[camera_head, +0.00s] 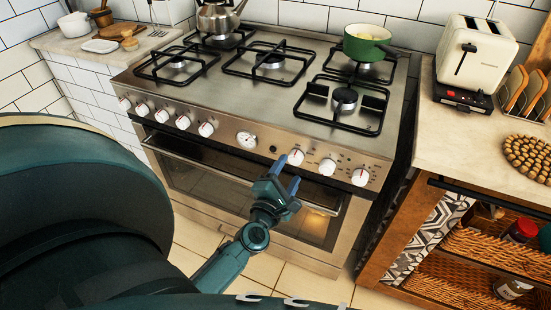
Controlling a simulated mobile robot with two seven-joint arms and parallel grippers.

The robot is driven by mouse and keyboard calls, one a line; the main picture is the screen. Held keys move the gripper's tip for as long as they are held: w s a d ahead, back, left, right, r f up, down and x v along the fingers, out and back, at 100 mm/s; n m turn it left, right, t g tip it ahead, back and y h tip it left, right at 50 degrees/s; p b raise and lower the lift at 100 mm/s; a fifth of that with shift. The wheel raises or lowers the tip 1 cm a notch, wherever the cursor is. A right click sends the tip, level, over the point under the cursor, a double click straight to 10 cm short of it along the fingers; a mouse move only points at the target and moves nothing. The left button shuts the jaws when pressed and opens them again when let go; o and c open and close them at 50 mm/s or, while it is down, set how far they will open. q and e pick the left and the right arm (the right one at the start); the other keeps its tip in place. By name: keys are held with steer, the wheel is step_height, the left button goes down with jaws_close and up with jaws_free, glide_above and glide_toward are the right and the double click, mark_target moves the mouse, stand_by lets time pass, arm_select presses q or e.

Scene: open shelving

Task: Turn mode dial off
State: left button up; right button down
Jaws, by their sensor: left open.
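The stove (230,75) has a steel front panel with a row of white dials. Three dials sit on its right side: one (296,157) closest to my gripper, a middle one (327,166) and a right one (360,177). No label tells me which is the mode dial. A warm light glows behind the oven door glass (318,222). My right gripper is out of view.
A round gauge (247,139) and several more dials line the panel's left side. A green pot (366,45) and a kettle (216,20) stand on the burners. Floor shows before the oven.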

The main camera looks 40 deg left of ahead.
arm_select(q)
steer(key=b+v, duration=0.1)
steer(key=v, duration=0.8)
steer(key=shift+s, duration=0.25)
steer(key=shift+d+r, duration=0.1)
